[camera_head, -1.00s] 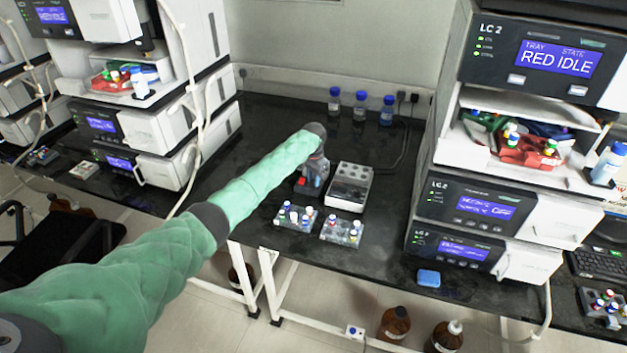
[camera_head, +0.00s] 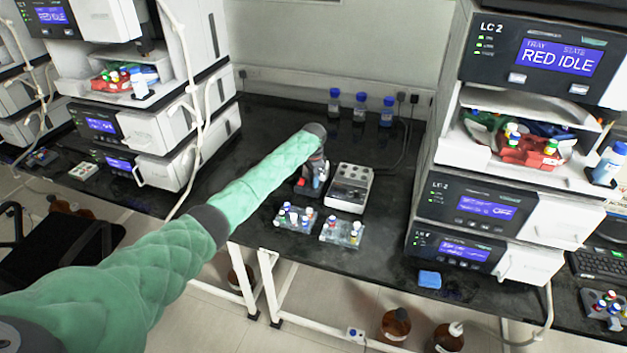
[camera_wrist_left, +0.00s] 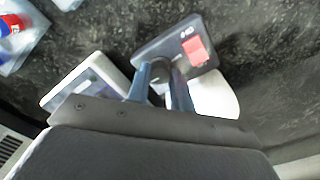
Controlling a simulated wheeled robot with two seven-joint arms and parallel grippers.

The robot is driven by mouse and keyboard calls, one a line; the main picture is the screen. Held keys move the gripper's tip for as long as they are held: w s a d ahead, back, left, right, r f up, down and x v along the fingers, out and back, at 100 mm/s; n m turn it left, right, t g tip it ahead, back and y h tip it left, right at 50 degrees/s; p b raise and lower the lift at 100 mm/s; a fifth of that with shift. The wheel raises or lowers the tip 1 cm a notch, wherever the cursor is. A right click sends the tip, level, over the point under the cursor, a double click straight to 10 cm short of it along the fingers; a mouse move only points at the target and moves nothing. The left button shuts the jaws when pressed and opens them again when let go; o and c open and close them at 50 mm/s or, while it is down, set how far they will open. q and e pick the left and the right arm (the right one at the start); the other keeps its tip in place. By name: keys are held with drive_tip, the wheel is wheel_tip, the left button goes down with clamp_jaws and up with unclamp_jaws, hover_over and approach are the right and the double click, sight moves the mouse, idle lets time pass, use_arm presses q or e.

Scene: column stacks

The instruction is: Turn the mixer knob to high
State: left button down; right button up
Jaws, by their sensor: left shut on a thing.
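The mixer is a small dark unit with a red switch. In the head view the mixer (camera_head: 301,187) stands on the black bench, partly hidden by my left arm and gripper. In the left wrist view the mixer (camera_wrist_left: 172,50) shows its dark face and red switch. My left gripper (camera_head: 315,184) points down at the mixer. In the left wrist view its two blue-grey fingers (camera_wrist_left: 162,85) are shut on the mixer knob (camera_wrist_left: 159,71) at the edge of the dark face. The knob is mostly hidden, and its setting cannot be read. My right gripper is not in view.
A white block with round wells (camera_head: 349,188) stands just right of the mixer. Two vial racks (camera_head: 296,219) (camera_head: 342,233) sit in front. Blue-capped bottles (camera_head: 360,107) stand at the back. Instrument stacks flank the bench. Bench right of the block is clear.

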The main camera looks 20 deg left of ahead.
use_arm(q)
drive_tip(key=shift+w+r, duration=0.1)
drive_tip(key=shift+r, duration=0.1)
drive_tip(key=c, duration=1.2)
unclamp_jaws()
drive_tip(key=shift+c, duration=0.2)
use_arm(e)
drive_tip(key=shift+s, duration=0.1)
use_arm(q)
drive_tip(key=shift+f, duration=0.1)
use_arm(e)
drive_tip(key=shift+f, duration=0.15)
use_arm(q)
drive_tip(key=shift+r, duration=0.4)
wheel_tip(320, 180, up, 6)
drive_tip(key=shift+f+b, duration=0.1)
drive_tip(key=shift+b, duration=1.15)
drive_tip(key=shift+r, duration=0.65)
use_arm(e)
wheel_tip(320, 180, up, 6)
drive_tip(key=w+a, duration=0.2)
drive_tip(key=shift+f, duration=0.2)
